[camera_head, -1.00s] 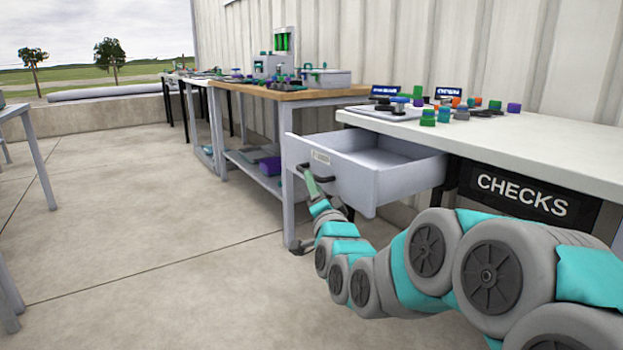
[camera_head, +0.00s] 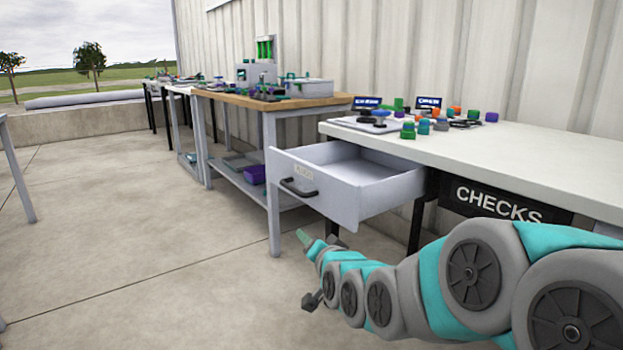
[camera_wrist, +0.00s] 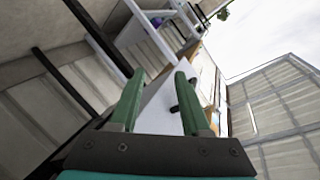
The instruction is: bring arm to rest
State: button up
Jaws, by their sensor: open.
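My gripper (camera_head: 303,238) is low in front of the open drawer, apart from its black handle (camera_head: 299,188). In the wrist view my gripper (camera_wrist: 157,92) shows two green fingers spread apart with nothing held between them. The light grey drawer (camera_head: 318,192) stands pulled out from under the white table, and its inside looks empty. In the wrist view the drawer front (camera_wrist: 158,108) shows beyond and between the fingers. My arm reaches in from the lower right of the head view, stretched low beside the table.
The white table (camera_head: 560,165) carries several coloured caps, two small screens and a tray. A "CHECKS" sign (camera_head: 500,203) hangs below its edge. A wood-topped bench (camera_head: 320,101) with a lower shelf stands behind the drawer. The concrete floor (camera_head: 120,240) at left is clear.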

jog(key=s+d+f+n+g+h+p, duration=0.25)
jog(key=s+d+g, duration=0.25)
jog(key=s, duration=0.5)
jog(key=s+d+f+n+g+h+p, duration=0.15)
jog(key=s+d+f+g, duration=0.3)
jog(key=s, duration=0.55)
jog(key=s+d+r+g+p, duration=0.1)
jog(key=s+d+g+p, duration=0.1)
jog(key=s, duration=0.9)
jog(key=s+d+r+n+g+h+p, duration=0.1)
jog(key=s+d+g, duration=0.3)
jog(key=s, duration=0.6)
jog(key=shift+s+r+g+p, duration=0.35)
jog(key=shift+r+p, duration=0.05)
jog(key=shift+p, duration=0.05)
